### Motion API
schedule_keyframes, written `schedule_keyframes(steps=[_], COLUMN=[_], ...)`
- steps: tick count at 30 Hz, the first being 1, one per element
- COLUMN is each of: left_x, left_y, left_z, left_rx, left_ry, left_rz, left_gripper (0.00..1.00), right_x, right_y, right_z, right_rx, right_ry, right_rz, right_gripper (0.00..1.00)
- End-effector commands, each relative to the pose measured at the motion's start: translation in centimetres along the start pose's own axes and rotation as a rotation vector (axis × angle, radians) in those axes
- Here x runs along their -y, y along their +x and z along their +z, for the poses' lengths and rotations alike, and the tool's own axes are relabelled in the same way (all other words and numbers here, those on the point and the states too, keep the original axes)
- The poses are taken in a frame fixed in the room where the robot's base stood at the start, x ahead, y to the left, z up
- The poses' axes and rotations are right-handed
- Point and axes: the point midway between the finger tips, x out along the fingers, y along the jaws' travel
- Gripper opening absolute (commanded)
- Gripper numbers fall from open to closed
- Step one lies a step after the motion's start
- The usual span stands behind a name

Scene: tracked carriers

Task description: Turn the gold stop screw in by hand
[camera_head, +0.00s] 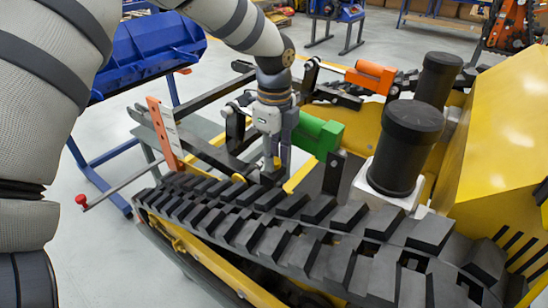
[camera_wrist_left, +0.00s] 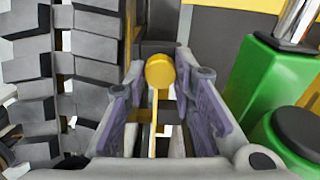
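The gold stop screw (camera_wrist_left: 160,71) shows its round head in the left wrist view, with a gold shaft running below it. My left gripper (camera_wrist_left: 160,78) is open, with one purple-padded finger on each side of the head. A small gap seems to show on each side. In the head view my left gripper (camera_head: 272,168) points down among the dark arms beside the track, left of the green block (camera_head: 318,135). A bit of gold shows at its fingers, but the screw is mostly hidden there. My right gripper is not in view.
The black-padded track (camera_head: 330,232) runs close in front of the gripper. An orange block (camera_head: 371,77) and black cylinders (camera_head: 405,148) stand behind and to the right. An orange upright plate (camera_head: 163,132) and a red-knobbed lever (camera_head: 82,200) are at left. Yellow bodywork (camera_head: 500,140) fills the right.

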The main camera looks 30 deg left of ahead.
Motion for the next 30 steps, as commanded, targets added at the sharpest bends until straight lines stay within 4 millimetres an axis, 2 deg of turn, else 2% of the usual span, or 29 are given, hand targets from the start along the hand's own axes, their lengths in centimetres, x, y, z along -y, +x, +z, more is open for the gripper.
schedule_keyframes(steps=[1, 2, 3, 11, 16, 18, 21, 27, 30], left_x=[0.04, 0.04, 0.04, 0.03, 0.08, 0.05, 0.03, 0.05, 0.04], left_y=[-0.08, -0.08, -0.08, -0.09, -0.12, -0.08, -0.06, -0.05, -0.04], left_z=[0.02, 0.02, 0.02, 0.0, 0.03, 0.02, 0.0, 0.02, 0.0], left_rx=[0.001, 0.001, 0.001, 0.001, 0.005, 0.003, 0.002, 0.001, 0.0], left_ry=[-0.001, -0.001, -0.001, -0.037, -0.63, -0.798, -0.939, -1.617, -1.746], left_rz=[-0.002, -0.002, -0.002, -0.002, -0.005, -0.003, -0.002, -0.005, -0.003], left_gripper=[0.35, 0.42, 0.43, 0.43, 0.43, 0.43, 0.43, 0.43, 0.43], right_x=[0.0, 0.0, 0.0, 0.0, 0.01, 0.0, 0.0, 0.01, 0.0], right_y=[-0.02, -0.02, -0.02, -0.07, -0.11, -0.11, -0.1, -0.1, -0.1], right_z=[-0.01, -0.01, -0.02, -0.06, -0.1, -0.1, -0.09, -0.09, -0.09], right_rx=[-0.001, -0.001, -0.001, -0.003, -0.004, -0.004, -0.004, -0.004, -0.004], right_ry=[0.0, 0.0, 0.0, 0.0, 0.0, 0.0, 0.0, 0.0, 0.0], right_rz=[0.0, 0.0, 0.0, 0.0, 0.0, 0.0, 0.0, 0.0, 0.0], right_gripper=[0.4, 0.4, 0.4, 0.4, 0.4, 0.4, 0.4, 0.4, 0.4])
